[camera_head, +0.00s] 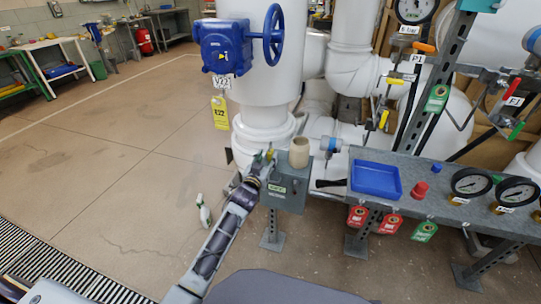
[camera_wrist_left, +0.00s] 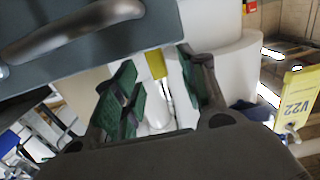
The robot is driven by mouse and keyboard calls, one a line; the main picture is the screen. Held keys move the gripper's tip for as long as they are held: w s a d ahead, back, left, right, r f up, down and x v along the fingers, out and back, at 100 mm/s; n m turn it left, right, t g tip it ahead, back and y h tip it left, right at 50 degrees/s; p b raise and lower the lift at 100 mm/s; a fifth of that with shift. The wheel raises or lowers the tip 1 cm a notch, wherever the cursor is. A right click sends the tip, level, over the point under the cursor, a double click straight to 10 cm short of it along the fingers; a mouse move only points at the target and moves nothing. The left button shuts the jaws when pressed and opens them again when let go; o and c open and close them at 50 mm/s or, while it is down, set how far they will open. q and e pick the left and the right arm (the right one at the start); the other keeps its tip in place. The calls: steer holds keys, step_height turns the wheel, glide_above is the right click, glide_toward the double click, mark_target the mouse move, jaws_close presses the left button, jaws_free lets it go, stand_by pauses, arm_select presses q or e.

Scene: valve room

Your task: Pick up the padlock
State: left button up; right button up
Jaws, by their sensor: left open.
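I cannot make out a padlock for certain in either view. A small yellow piece (camera_wrist_left: 155,63) shows between my left gripper's fingers in the left wrist view; it may be the padlock, but its shape is mostly hidden. My left gripper (camera_head: 263,160) is open, with green finger pads, beside the left edge of a grey box (camera_head: 285,192) in the head view. In the left wrist view the open gripper (camera_wrist_left: 158,75) has its fingers apart, with no clear contact on the yellow piece. My right gripper is not in view.
A cream cup (camera_head: 299,154) stands on the grey box. A grey shelf right of it holds a blue tray (camera_head: 375,179), a red piece (camera_head: 420,190) and gauges (camera_head: 470,182). A yellow tag (camera_head: 220,113) hangs under the blue valve (camera_head: 226,47). Floor at left is mostly clear.

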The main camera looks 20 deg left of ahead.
mark_target(269, 155)
arm_select(q)
steer(key=shift+w+d, duration=0.1)
steer(key=shift+w, duration=0.55)
steer(key=shift+w+b, duration=0.55)
steer(key=shift+w, duration=0.4)
steer(key=shift+w+f, duration=0.1)
steer(key=shift+w, duration=0.5)
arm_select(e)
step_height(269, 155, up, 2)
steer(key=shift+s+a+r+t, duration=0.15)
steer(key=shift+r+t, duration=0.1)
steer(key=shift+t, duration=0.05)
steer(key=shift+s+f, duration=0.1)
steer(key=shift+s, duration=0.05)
arm_select(q)
steer(key=shift+d, duration=0.1)
jaws_close()
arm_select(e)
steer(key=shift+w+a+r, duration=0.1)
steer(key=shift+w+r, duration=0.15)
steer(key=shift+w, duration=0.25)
